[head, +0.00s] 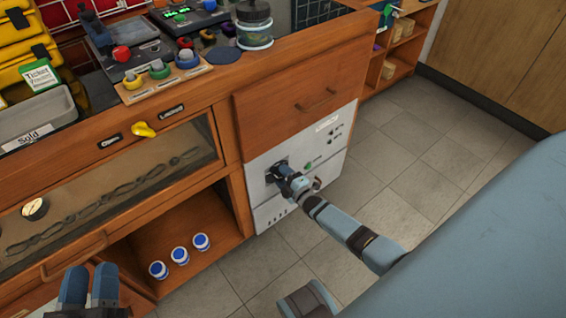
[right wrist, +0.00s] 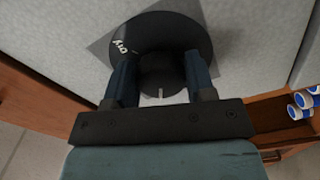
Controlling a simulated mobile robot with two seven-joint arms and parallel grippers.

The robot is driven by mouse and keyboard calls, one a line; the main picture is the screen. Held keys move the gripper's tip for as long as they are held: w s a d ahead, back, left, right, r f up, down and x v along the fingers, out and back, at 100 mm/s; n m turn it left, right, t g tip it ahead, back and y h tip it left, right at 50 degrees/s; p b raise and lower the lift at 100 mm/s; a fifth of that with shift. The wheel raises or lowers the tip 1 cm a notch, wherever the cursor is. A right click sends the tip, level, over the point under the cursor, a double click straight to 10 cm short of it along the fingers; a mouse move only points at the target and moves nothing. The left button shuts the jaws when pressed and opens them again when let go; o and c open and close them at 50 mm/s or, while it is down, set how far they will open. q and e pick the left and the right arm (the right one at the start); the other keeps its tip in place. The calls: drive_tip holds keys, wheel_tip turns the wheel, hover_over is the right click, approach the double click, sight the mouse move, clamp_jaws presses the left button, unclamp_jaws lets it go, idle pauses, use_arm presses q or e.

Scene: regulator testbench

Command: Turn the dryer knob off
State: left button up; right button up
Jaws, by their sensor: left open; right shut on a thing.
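The dryer is the white-grey front panel (head: 268,205) set in the wooden bench, below a drawer. Its knob (right wrist: 160,70) is a dark round dial with a raised middle grip and a white marking at the left reading "dry". My right gripper (right wrist: 161,80) is shut on the knob's raised grip, one finger on each side. In the head view my right gripper (head: 285,178) covers most of the knob at the panel's upper left. My left gripper (head: 88,288) is open and empty at the lower left, in front of the bench.
A green light (head: 308,166) and small markings are on the panel right of the knob. Several blue-and-white jars (head: 180,256) stand in the open shelf to the left. A yellow knob (head: 143,130) is on the bench front. The tiled floor (head: 420,150) at right is clear.

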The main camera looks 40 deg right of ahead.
use_arm(q)
drive_tip(key=shift+w+r, duration=0.1)
drive_tip(key=shift+r, duration=0.1)
use_arm(e)
drive_tip(key=o, duration=0.9)
drive_tip(key=shift+o, duration=0.2)
drive_tip(key=shift+s, duration=0.3)
use_arm(q)
wheel_tip(320, 180, down, 7)
drive_tip(key=a+g+y+p, duration=0.2)
drive_tip(key=g+p, duration=0.1)
drive_tip(key=shift+r+y+p, duration=0.15)
drive_tip(key=shift+y+p, duration=0.15)
drive_tip(key=shift+y, duration=0.1)
use_arm(e)
drive_tip(key=s+d, duration=0.1)
drive_tip(key=s, duration=1.2)
use_arm(q)
drive_tip(key=shift+a+r, duration=0.1)
drive_tip(key=shift+a, duration=0.05)
